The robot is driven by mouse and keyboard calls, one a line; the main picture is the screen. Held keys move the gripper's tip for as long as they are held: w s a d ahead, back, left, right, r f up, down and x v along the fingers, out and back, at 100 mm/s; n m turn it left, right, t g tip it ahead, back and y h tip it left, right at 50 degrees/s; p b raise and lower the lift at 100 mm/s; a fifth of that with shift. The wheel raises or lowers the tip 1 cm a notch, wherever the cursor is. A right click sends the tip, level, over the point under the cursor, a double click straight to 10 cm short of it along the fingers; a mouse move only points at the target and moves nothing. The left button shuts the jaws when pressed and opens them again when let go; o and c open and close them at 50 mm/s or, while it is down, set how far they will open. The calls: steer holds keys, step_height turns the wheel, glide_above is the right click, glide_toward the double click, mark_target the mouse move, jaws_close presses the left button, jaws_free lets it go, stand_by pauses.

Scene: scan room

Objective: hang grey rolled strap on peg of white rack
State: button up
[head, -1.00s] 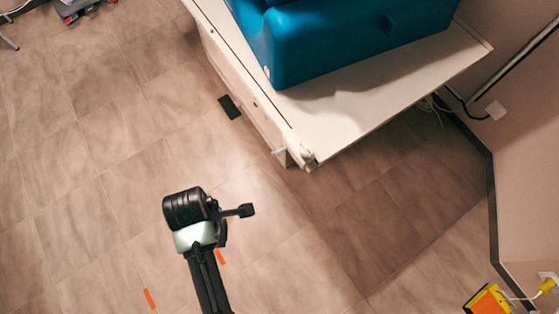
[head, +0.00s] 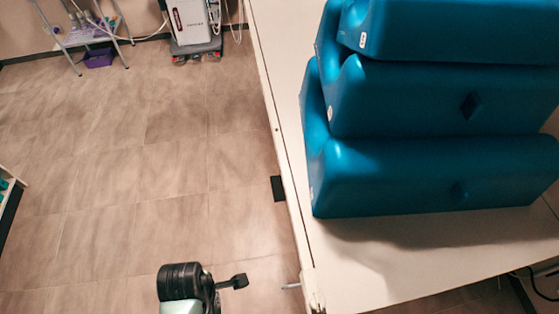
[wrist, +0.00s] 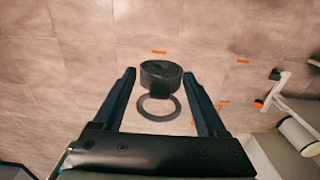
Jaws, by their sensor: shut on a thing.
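In the wrist view the dark grey rolled strap (wrist: 161,72), with a flat grey ring (wrist: 142,108) below it, sits between the two fingertips of my gripper (wrist: 160,74). The gripper is shut on it, and floor shows behind. In the head view the end of my arm is at the bottom edge; the fingers and strap cannot be made out there. I cannot clearly identify the white rack or its peg. A white frame with dark tips (wrist: 284,92) stands at the right of the wrist view, but I cannot tell if it is the rack.
A white table (head: 395,275) with stacked blue foam blocks (head: 430,175) is on the right. A white wheeled machine (head: 193,22) and a metal stand (head: 75,40) with a purple bin (head: 98,58) are at the back. A shelf edge (head: 12,215) is far left. Mid-left floor is clear.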

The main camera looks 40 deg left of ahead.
steer(key=w+d, duration=0.3)
steer(key=w, duration=0.1)
steer(key=w+d+p, duration=0.1)
steer(key=w+d, duration=0.3)
steer(key=w, duration=0.1)
steer(key=w+d+p, duration=0.1)
steer(key=w+d, duration=0.3)
steer(key=w, duration=0.1)
steer(key=shift+r, duration=0.1)
steer(key=shift+w+d+p, duration=0.1)
steer(key=shift+p, duration=0.5)
steer(key=shift+f, duration=0.65)
steer(key=shift+f, duration=0.15)
steer(key=o, duration=1.3)
steer(key=shift+f, duration=0.1)
step_height(320, 180, up, 13)
glide_above(294, 287)
steer(key=shift+d+b, duration=0.25)
steer(key=shift+b, duration=0.05)
